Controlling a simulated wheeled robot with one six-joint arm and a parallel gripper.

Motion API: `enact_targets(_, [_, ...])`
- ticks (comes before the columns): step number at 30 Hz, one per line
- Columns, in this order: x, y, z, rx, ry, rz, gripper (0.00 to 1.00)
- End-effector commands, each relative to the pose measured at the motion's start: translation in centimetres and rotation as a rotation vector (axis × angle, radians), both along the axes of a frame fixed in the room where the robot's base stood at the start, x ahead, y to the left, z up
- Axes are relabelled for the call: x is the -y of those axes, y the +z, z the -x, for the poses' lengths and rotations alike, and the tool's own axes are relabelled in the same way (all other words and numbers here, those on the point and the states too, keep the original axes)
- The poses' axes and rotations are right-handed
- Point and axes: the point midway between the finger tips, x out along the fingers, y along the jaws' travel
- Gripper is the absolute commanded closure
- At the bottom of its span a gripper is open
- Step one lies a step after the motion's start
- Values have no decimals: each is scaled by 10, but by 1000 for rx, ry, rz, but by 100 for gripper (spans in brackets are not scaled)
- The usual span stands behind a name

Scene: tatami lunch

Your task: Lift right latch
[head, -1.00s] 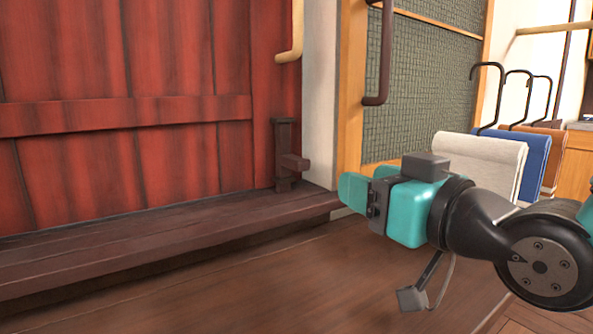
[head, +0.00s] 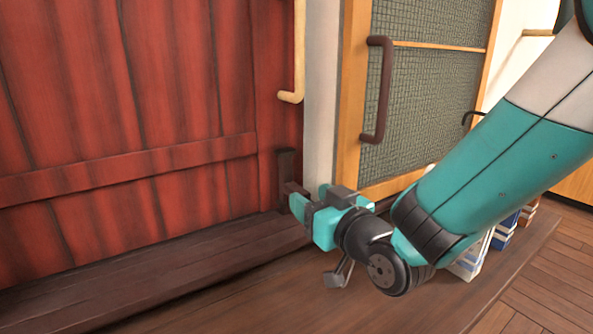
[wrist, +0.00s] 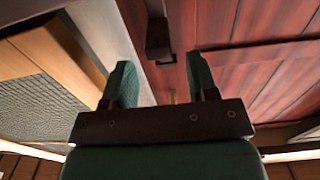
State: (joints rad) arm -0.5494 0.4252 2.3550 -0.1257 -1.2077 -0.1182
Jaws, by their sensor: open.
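The right latch (head: 285,166) is a dark wooden upright piece with a protruding block, low on the right edge of the red door (head: 130,90). My gripper (head: 309,200) is open beside the latch's lower part, partly covering it in the head view. In the wrist view the latch block (wrist: 158,42) appears just beyond and between the tips of my open gripper (wrist: 160,78). No contact is clear, and nothing shows between the fingers.
A dark wooden sill (head: 150,275) runs below the door. A pale handle (head: 294,85) hangs on the door's right edge. Right of it are a white post (head: 322,110) and a wood-framed mesh panel (head: 430,90) with a brown handle (head: 378,95).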

Motion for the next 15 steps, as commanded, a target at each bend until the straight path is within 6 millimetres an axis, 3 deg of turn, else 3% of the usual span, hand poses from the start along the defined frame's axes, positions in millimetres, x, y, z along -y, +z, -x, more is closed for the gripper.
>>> enact_targets(6, [-22, 0, -32, 0, 0, 0, 47])
enact_targets(15, [-31, -1, -47, -2, 0, 1, 47])
